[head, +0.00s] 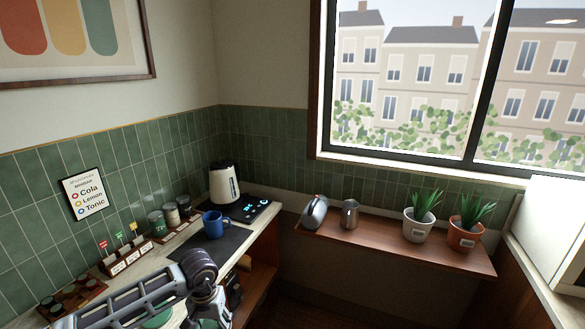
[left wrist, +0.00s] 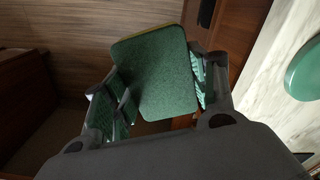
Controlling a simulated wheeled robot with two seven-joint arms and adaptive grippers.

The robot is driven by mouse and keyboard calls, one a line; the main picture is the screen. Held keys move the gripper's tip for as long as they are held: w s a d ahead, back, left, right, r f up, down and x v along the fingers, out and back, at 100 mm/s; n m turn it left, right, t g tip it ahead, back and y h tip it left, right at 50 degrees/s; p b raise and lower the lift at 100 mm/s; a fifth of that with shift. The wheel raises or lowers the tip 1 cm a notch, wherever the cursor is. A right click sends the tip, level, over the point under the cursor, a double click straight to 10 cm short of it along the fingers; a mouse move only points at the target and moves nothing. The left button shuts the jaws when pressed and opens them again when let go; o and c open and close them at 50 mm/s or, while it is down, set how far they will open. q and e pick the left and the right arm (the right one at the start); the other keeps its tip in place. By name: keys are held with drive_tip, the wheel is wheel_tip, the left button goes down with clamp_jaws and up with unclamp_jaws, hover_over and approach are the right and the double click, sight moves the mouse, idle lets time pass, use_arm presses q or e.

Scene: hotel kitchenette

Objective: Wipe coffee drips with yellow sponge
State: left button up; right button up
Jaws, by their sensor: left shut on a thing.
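In the left wrist view my left gripper (left wrist: 157,88) is shut on the sponge (left wrist: 155,72). The sponge's green scouring face is toward the camera, and a thin yellow strip shows along its far edge. The gripper holds it beside the counter's edge, over a dark wooden area. In the head view my left arm reaches over the near counter and the sponge cannot be made out. A blue mug (head: 213,224) stands on a dark mat (head: 226,243) on the counter. I cannot make out any coffee drips. My right gripper is not in view.
A white kettle (head: 224,184) stands behind the mug. Jars (head: 171,215) and small labelled holders (head: 126,260) line the tiled wall. A green round dish (left wrist: 304,72) lies on the pale counter (left wrist: 262,128). A wooden shelf (head: 385,245) holds metal vessels and two potted plants.

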use_arm(q)
drive_tip(key=shift+a+r+p, duration=0.1)
drive_tip(key=shift+r+p, duration=0.1)
drive_tip(key=shift+p, duration=0.1)
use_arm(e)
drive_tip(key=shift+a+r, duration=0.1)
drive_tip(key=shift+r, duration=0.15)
